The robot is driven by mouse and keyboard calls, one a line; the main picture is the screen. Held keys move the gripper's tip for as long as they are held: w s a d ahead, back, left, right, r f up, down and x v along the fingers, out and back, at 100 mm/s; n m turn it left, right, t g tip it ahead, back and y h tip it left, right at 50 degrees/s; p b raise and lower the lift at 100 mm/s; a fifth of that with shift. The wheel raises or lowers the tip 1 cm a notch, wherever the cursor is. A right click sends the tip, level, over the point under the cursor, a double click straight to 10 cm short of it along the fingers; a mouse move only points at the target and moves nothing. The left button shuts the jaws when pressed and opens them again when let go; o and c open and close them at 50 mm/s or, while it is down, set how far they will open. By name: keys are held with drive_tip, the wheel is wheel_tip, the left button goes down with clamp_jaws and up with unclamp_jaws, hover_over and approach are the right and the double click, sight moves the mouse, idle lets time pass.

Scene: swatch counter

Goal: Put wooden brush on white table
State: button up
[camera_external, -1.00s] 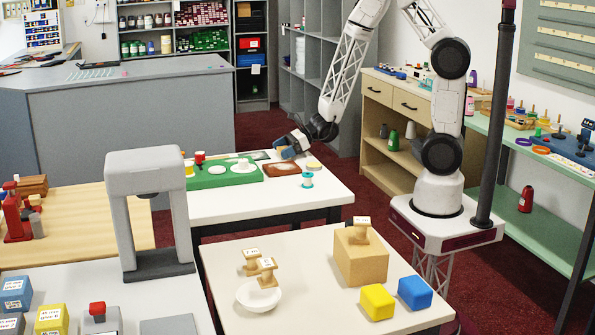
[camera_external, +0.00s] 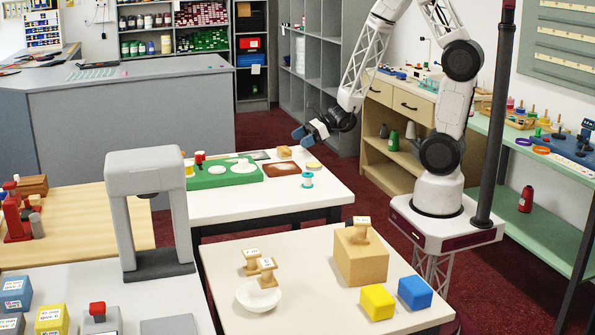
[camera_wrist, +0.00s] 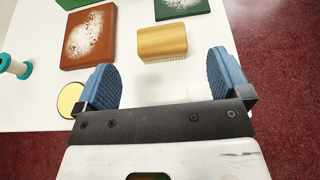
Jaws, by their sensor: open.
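The wooden brush (camera_external: 284,152) is a small tan block lying on the white table (camera_external: 232,206), near its far edge. In the wrist view the brush (camera_wrist: 162,42) lies on the bare white surface, just right of a red-brown board with white powder. My gripper (camera_external: 304,136) is above and to the right of the brush in the external view. In the wrist view the blue fingers of my gripper (camera_wrist: 163,82) are wide apart and empty, with the brush ahead of them and clear of both.
A nearer table holds stamps, a bowl and blocks.

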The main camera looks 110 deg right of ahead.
drive_tip(key=shift+v, duration=1.9)
drive_tip(key=shift+w+a+r, duration=0.25)
drive_tip(key=shift+r, duration=0.05)
drive_tip(key=w+a+r+n+g+y, duration=0.2)
drive_tip(key=a+r+n+g+y, duration=0.15)
drive_tip(key=a+r+n, duration=0.4)
drive_tip(key=w+a+r+n+g+y, duration=0.15)
drive_tip(key=a+r+n+y, duration=0.25)
drive_tip(key=a+n, duration=0.65)
drive_tip(key=s+a+r+n+g+h, duration=0.3)
drive_tip(key=s+a+r+n+h, duration=0.1)
drive_tip(key=s+n, duration=0.3)
drive_tip(key=s+a+r+n+g+h, duration=0.3)
drive_tip(key=s+a+n, duration=0.3)
drive_tip(key=s+n, duration=0.2)
drive_tip(key=r+n, duration=0.1)
drive_tip(key=n, duration=0.1)
drive_tip(key=shift+a+r+n+h, duration=0.3)
drive_tip(key=shift+r+n+h, duration=0.05)
drive_tip(key=shift+n, duration=0.05)
